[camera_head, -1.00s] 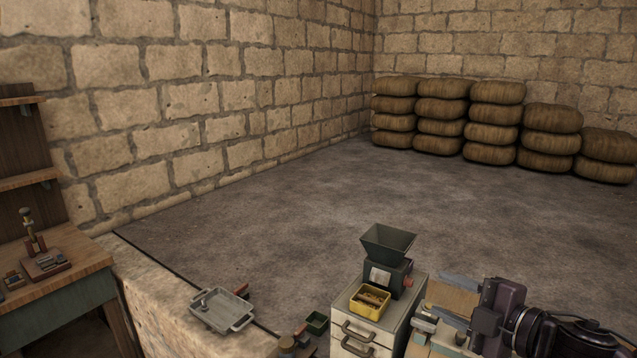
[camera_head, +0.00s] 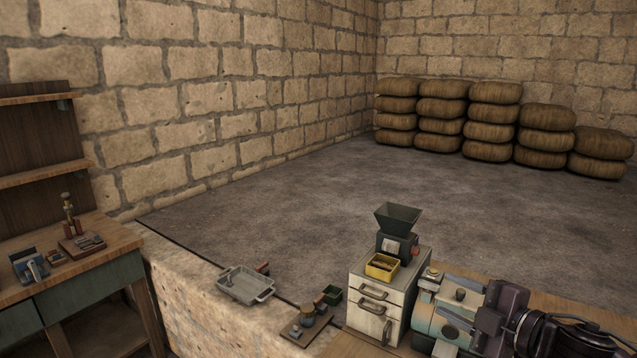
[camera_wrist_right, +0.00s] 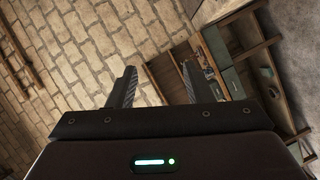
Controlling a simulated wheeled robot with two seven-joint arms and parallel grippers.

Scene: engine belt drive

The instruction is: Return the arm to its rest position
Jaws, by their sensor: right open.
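My right gripper (camera_head: 492,318) is at the lower right of the head view, reaching in from the right edge. In the head view it overlaps a teal and tan machine (camera_head: 440,318); I cannot tell whether they touch. In the right wrist view, the right gripper's two fingers (camera_wrist_right: 160,85) stand apart with nothing between them, pointing toward the stone wall and a wooden shelf unit. My left gripper is not in view.
A cabinet (camera_head: 376,320) carries a dark hopper (camera_head: 398,217) and a yellow box (camera_head: 381,267). A grey tray (camera_head: 245,286) lies on a stone ledge (camera_head: 185,283). A wooden workbench (camera_head: 85,285) stands left. Sack stacks (camera_head: 490,135) stand at the back; the middle floor is clear.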

